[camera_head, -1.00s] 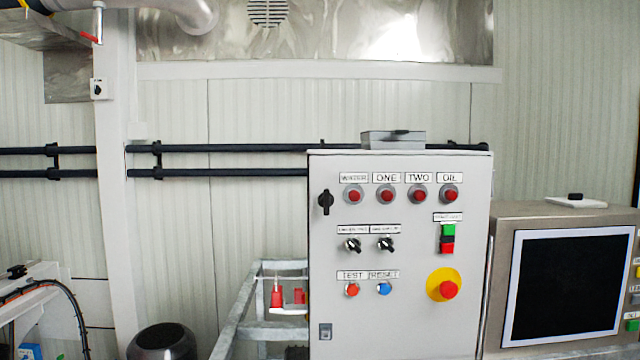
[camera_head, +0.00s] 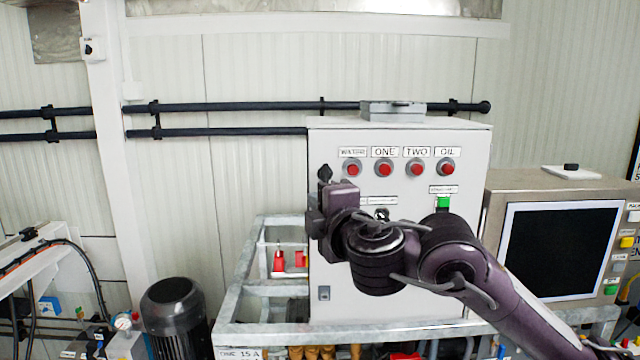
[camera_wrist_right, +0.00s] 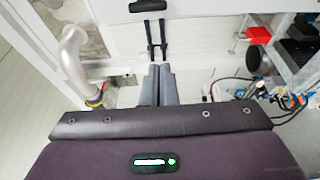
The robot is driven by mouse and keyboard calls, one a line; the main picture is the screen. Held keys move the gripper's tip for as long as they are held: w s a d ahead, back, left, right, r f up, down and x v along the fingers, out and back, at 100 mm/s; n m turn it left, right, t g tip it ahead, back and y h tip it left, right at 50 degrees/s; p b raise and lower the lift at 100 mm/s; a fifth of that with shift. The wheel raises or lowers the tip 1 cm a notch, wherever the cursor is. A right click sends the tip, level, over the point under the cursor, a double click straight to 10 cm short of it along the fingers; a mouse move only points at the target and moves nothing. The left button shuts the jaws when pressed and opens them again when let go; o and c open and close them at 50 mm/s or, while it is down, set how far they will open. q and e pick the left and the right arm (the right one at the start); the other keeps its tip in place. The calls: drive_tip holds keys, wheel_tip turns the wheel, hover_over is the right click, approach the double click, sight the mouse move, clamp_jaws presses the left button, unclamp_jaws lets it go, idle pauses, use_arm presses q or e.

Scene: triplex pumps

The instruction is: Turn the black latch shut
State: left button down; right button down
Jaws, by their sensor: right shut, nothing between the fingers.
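The black latch (camera_head: 325,173) is a small knob near the left edge of the grey control cabinet's front (camera_head: 338,270), left of the row of red lamps. Its upper part shows upright; its lower part is close to or behind my right gripper in the picture. My right gripper (camera_head: 317,212) is in front of the cabinet's left edge, just below the latch in the head view. I cannot tell whether it touches the latch. In the right wrist view its fingers (camera_wrist_right: 160,72) are together and empty. My left gripper is out of view.
A screen unit (camera_head: 562,250) stands right of the cabinet. A metal frame (camera_head: 240,275) with red parts is at its lower left, and a black motor (camera_head: 173,305) is farther left. Black pipes (camera_head: 220,107) run along the wall behind. My right arm covers the cabinet's middle.

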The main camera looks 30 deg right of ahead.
sight(326, 176)
drive_tip(key=w+d+p, duration=0.2)
drive_tip(key=w+d, duration=0.3)
drive_tip(key=w, duration=0.3)
drive_tip(key=shift+d, duration=0.3)
idle(0.3)
drive_tip(key=shift+f, duration=0.1)
drive_tip(key=shift+d, duration=0.1)
